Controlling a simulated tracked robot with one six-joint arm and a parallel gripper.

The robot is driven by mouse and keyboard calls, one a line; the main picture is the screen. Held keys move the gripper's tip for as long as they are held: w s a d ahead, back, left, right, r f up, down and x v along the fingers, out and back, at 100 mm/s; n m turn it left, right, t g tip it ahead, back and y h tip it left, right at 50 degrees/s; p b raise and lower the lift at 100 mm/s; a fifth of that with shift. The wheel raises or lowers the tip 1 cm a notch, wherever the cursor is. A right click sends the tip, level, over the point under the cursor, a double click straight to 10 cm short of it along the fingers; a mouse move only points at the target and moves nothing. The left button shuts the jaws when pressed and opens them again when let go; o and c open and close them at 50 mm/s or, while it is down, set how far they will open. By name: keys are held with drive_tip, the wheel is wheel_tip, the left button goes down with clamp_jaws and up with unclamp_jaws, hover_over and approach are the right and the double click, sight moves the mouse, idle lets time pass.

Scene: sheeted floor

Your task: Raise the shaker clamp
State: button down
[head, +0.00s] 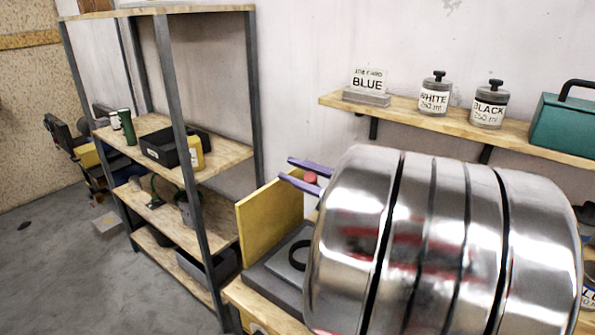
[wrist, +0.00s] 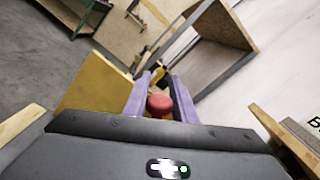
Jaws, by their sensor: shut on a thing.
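My gripper (head: 288,169) has two purple fingers and reaches in from behind my shiny metal arm. It is shut on a red knob (head: 310,178), which I take to be the handle of the shaker clamp. In the wrist view the knob (wrist: 159,104) sits between the fingers. The shaker shows a dark grey base (head: 264,280) with a black ring (head: 299,254) on it and an upright yellow panel (head: 268,215) beside it. The yellow panel also stands left of the fingers in the wrist view (wrist: 98,85). My arm hides much of the shaker and the rest of the clamp.
A wall shelf (head: 398,107) holds a BLUE label stand (head: 368,82), WHITE (head: 434,97) and BLACK (head: 489,106) jars and a teal toolbox (head: 566,122). A rack (head: 205,160) stands close on the left. Grey floor (head: 50,255) is mostly clear at far left.

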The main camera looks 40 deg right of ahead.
drive_tip(key=c, duration=1.5)
unclamp_jaws()
drive_tip(key=shift+s, duration=0.1)
drive_tip(key=shift+s+d, duration=0.3)
drive_tip(key=shift+s, duration=1.95)
drive_tip(key=shift+s+d, duration=0.35)
drive_tip(key=shift+s, duration=1.95)
drive_tip(key=shift+s+d, duration=0.3)
drive_tip(key=shift+s, duration=1.95)
drive_tip(key=shift+w, duration=0.1)
